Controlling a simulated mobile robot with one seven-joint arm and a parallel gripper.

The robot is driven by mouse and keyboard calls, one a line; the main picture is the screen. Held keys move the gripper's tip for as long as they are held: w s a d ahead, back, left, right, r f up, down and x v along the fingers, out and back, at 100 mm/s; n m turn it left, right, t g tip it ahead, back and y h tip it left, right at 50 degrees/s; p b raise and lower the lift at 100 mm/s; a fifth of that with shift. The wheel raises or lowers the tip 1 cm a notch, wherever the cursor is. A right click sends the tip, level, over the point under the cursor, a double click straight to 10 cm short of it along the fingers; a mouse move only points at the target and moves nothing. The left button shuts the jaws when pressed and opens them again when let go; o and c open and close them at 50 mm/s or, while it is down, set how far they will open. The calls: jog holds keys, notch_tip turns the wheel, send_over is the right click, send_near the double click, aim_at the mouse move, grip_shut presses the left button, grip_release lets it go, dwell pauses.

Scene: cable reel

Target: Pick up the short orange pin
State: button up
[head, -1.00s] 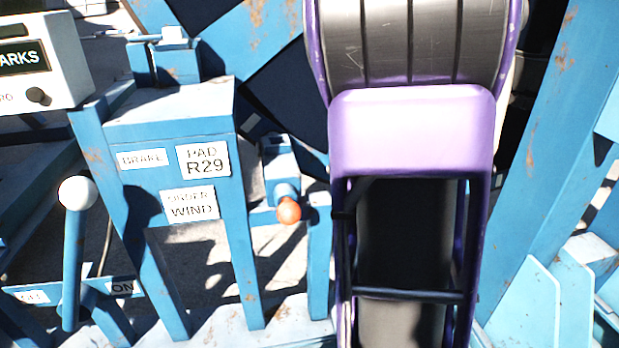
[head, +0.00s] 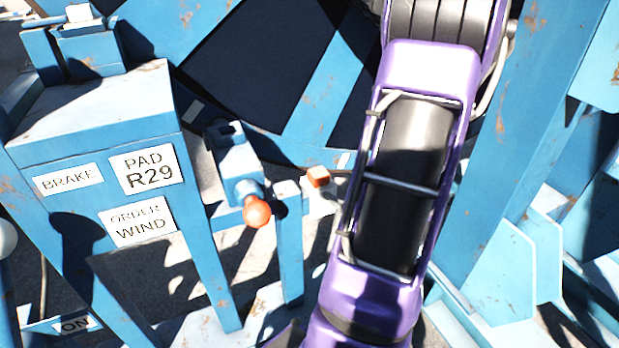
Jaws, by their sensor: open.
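A round orange knob (head: 257,212) sticks out of the end of a blue block-shaped fitting (head: 236,165), left of my arm. A small orange block-like piece (head: 318,177) shows to its right, on a pale support close to my arm. I cannot tell from this view which of the two is the short orange pin. Neither is touched by anything of mine that shows. My purple arm runs down the picture to the right of both. My gripper is not in view; the arm runs out past the bottom edge.
A blue stand (head: 95,117) with labels BRAKE, PAD R29 and ORDER WIND stands at left. A large blue reel (head: 325,85) fills the back. Rusty blue beams (head: 530,130) rise at right. Blue posts flank the orange knob below.

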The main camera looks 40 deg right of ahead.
aim_at(322, 177)
jog(key=x, duration=1.1)
jog(key=shift+a+f, duration=0.15)
jog(key=shift+x, duration=3.1)
jog(key=shift+d, duration=0.25)
grip_shut()
